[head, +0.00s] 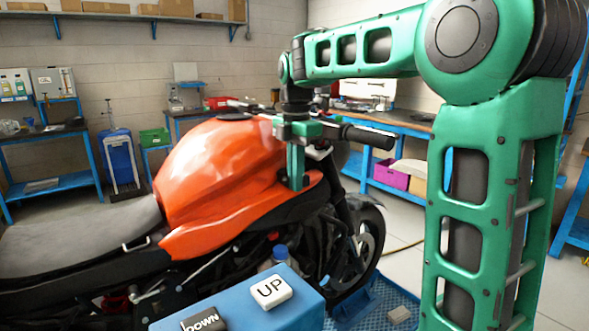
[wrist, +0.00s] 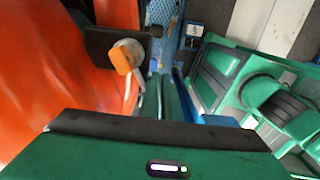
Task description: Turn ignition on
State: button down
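The motorcycle (head: 220,165) has a glossy orange tank and stands across the middle of the head view. Its orange bodywork (wrist: 50,80) fills the left of the wrist view. My gripper (head: 296,185) is green and points down beside the front of the tank, below the handlebar (head: 367,136). Its fingertips lie close to the orange side panel; I cannot tell if they touch. In the wrist view a small orange piece with a pale rim (wrist: 122,60) sits by a dark plate; I cannot tell what it is. The finger gap is hidden.
A blue box (head: 245,305) with UP (head: 271,291) and DOWN (head: 203,321) buttons stands in front of the motorcycle. Blue workbenches (head: 397,118) line the back wall. A blue platform (head: 375,305) lies under the front wheel. Clear floor shows at right.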

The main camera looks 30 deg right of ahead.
jog(key=shift+w+a, duration=0.1)
jog(key=shift+a, duration=0.5)
jog(key=shift+s+d+r, duration=0.25)
jog(key=shift+d+r, duration=0.2)
jog(key=shift+r, duration=0.25)
notch_tip(320, 180, up, 8)
jog(key=shift+d+f, duration=0.2)
dwell(0.5)
